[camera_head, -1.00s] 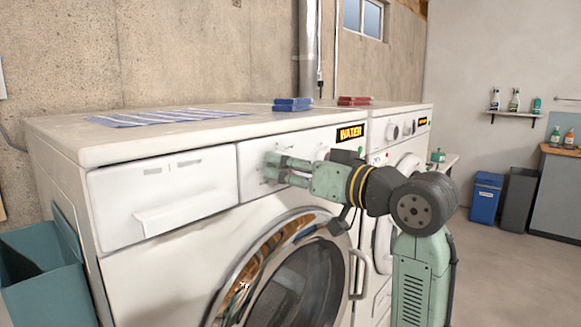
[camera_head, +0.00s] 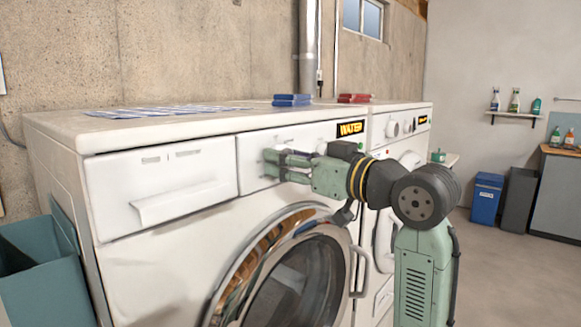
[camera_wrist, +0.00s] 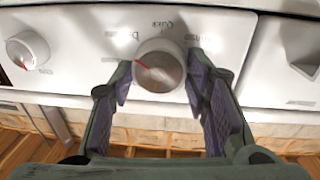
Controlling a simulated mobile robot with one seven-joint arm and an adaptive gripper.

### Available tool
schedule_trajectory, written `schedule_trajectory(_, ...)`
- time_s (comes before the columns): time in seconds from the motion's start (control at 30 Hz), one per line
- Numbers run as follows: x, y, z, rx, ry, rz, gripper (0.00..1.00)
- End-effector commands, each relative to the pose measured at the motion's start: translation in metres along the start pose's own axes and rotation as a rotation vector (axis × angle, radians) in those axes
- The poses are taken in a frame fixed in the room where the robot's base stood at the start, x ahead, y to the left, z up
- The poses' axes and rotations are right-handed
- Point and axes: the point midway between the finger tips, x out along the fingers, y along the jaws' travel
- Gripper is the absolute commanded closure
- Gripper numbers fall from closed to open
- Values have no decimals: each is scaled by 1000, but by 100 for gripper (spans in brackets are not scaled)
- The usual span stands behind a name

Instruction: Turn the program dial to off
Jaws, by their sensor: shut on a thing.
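The program dial (camera_wrist: 160,68) is a round light knob on the washer's white control panel (camera_wrist: 90,25). It sits between the two fingers of my gripper (camera_wrist: 158,76) in the wrist view, and the fingers are shut on its sides. Its red pointer line points left and slightly up in that picture. A label reading "Quick" stands above the dial; the other labels are partly hidden or blurred. In the head view my gripper (camera_head: 272,164) is at the panel, right of the drawer, and its fingers hide the dial.
A second knob (camera_wrist: 27,50) stands left of the dial in the wrist view. Blue (camera_head: 292,100) and red (camera_head: 354,98) stacked items lie on top.

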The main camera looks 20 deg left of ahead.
Motion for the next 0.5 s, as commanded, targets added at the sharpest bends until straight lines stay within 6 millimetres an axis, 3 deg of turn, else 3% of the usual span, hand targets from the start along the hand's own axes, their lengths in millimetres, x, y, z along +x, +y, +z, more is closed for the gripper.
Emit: schedule_trajectory(0.5,0,-1,4,-485,40,-7,85)
